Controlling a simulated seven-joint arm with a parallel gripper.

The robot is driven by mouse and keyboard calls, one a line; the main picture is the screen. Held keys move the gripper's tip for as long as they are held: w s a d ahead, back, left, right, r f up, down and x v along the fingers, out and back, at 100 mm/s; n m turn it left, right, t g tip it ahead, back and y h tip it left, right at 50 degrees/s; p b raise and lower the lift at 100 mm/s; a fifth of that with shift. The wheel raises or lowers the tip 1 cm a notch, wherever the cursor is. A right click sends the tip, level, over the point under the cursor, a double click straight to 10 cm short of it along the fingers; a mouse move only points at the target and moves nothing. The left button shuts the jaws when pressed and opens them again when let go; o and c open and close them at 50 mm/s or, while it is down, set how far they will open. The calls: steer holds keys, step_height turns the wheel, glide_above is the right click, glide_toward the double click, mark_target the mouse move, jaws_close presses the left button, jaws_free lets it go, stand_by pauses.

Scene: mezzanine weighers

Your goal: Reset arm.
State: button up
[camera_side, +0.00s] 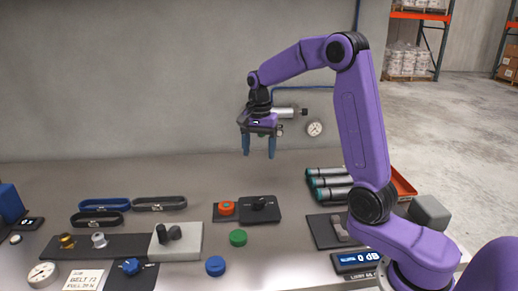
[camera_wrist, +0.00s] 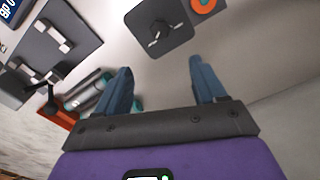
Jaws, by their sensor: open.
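My gripper (camera_side: 259,144) is open and empty, hanging with its blue fingers pointing down, well above the table (camera_side: 285,240). In the wrist view its two fingers (camera_wrist: 163,88) are spread wide apart with nothing between them. Below it in the side view is a dark plate (camera_side: 270,216) with a black knob on top. The plate also shows beyond the fingertips in the wrist view (camera_wrist: 152,46). An orange-red round piece (camera_side: 226,208) sits beside the knob.
A green cap (camera_side: 238,238) and a blue cap (camera_side: 215,266) lie nearer the front. Several cylinders (camera_side: 326,168) lie by an orange tray (camera_side: 404,186) at right. Dark bands (camera_side: 104,204) lie at left. A gauge (camera_side: 314,128) and metal cylinder (camera_side: 284,112) are behind the gripper.

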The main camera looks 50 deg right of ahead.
steer(key=s+a+n, duration=1.1)
steer(key=a+n, duration=0.1)
steer(key=a, duration=0.1)
steer(key=s+f+n, duration=0.2)
steer(key=s+n, duration=1.2)
steer(key=s, duration=0.7)
steer(key=shift+a, duration=0.25)
steer(key=shift+f, duration=0.1)
